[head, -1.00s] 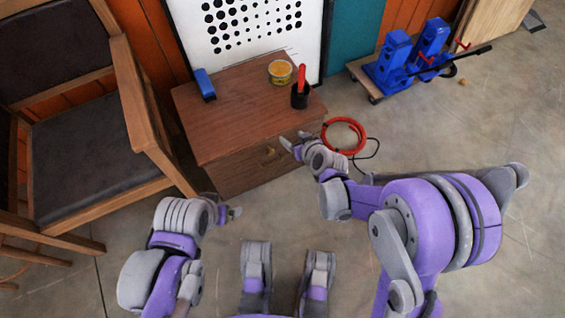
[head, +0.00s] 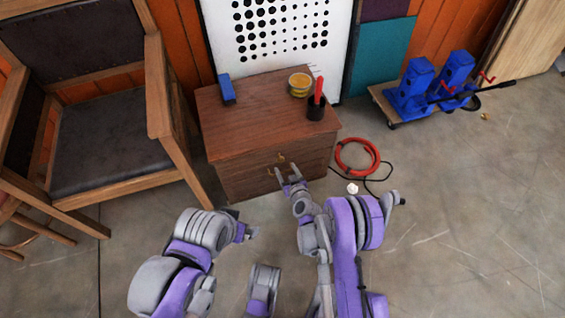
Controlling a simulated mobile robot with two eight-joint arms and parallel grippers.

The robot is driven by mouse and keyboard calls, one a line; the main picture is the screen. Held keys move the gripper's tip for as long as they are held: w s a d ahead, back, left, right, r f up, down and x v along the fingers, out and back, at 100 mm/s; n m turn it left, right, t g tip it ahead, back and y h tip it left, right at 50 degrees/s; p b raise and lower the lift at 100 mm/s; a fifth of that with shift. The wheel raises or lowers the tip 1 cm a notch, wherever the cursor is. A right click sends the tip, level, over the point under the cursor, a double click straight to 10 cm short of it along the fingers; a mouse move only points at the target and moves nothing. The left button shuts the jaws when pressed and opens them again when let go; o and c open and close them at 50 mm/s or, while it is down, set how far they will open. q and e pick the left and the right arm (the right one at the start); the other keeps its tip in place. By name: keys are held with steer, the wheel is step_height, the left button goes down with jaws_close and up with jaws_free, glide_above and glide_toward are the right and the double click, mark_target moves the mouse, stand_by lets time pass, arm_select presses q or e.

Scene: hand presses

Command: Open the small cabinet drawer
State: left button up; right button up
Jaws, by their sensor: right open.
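The small wooden cabinet (head: 235,142) stands against the back wall, with its drawer front facing me. A small brass handle (head: 281,158) shows on the upper part of the front. A second brass bit shows lower, close to my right gripper's fingers. My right gripper (head: 287,176) is open and empty, its fingers pointing at the cabinet front just below the upper handle. I cannot tell whether they touch the front. The drawers look shut. My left gripper (head: 250,233) is low, left of the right arm and clear of the cabinet; its jaws are too small to read.
On the cabinet top are a blue block (head: 227,89), a yellow tin (head: 299,84) and a dark cup (head: 316,108) with a red item. An armchair (head: 112,130) stands close on the left. A red hose coil (head: 357,156) lies right of the cabinet. Floor at right is mostly clear.

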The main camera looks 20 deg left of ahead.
mark_target(281, 160)
steer(key=b+x, duration=0.1)
steer(key=x, duration=0.5)
jaws_close()
stand_by(1.3)
